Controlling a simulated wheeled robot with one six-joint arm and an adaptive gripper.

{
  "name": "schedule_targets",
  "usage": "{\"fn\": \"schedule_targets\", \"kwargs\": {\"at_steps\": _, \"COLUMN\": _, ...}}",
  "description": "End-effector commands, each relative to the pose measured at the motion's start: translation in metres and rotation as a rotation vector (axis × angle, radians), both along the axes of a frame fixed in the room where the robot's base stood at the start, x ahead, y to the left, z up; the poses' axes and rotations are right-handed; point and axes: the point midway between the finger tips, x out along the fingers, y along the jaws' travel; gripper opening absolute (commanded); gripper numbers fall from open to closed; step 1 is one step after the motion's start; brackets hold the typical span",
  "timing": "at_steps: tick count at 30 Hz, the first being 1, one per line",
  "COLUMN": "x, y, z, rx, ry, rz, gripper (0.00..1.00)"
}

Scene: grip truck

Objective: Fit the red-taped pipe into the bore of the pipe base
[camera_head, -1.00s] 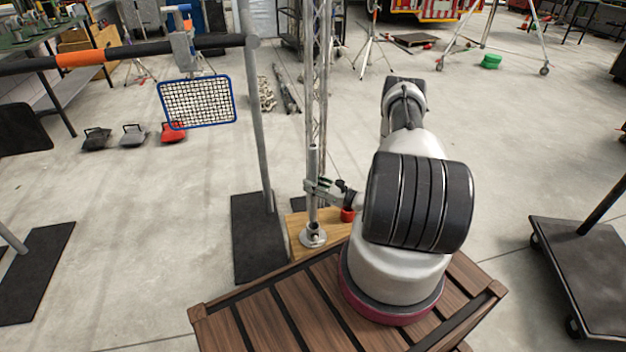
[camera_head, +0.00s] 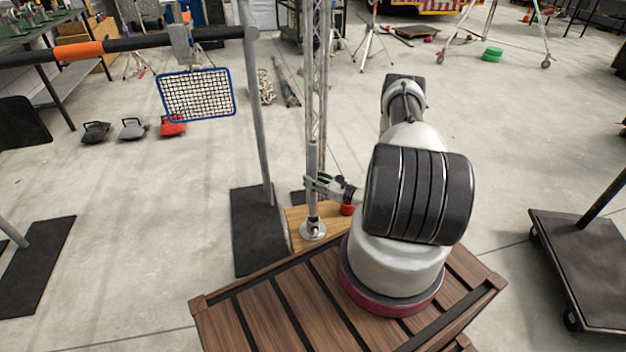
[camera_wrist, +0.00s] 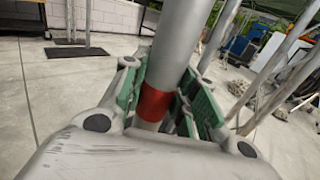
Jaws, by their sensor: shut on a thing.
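A grey metal pipe (camera_head: 312,175) stands upright over the pipe base (camera_head: 313,230), a round metal flange on a wooden board (camera_head: 340,224). In the wrist view the pipe (camera_wrist: 181,45) carries a band of red tape (camera_wrist: 153,104) between the green finger pads. My gripper (camera_head: 320,186) is shut around the pipe and reaches it from the right; it also fills the lower wrist view (camera_wrist: 158,92). The pipe's lower end meets the base's collar in the head view. I cannot tell how deep it sits in the bore.
A slatted wooden crate top (camera_head: 280,304) lies in front of the board. A grey stand post (camera_head: 257,120) with a black foot plate (camera_head: 258,235) is close on the left. A truss tower (camera_head: 317,80) rises behind the pipe. A dark cart (camera_head: 585,265) stands at right.

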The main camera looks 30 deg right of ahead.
Motion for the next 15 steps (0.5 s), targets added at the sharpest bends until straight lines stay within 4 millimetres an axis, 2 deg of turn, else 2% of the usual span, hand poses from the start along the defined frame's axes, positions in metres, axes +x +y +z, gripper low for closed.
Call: {"fn": "schedule_targets", "kwargs": {"at_steps": 15, "x": 0.000, "y": 0.000, "z": -0.016, "rx": 0.001, "ry": 0.000, "rz": 0.000, "gripper": 0.00}}
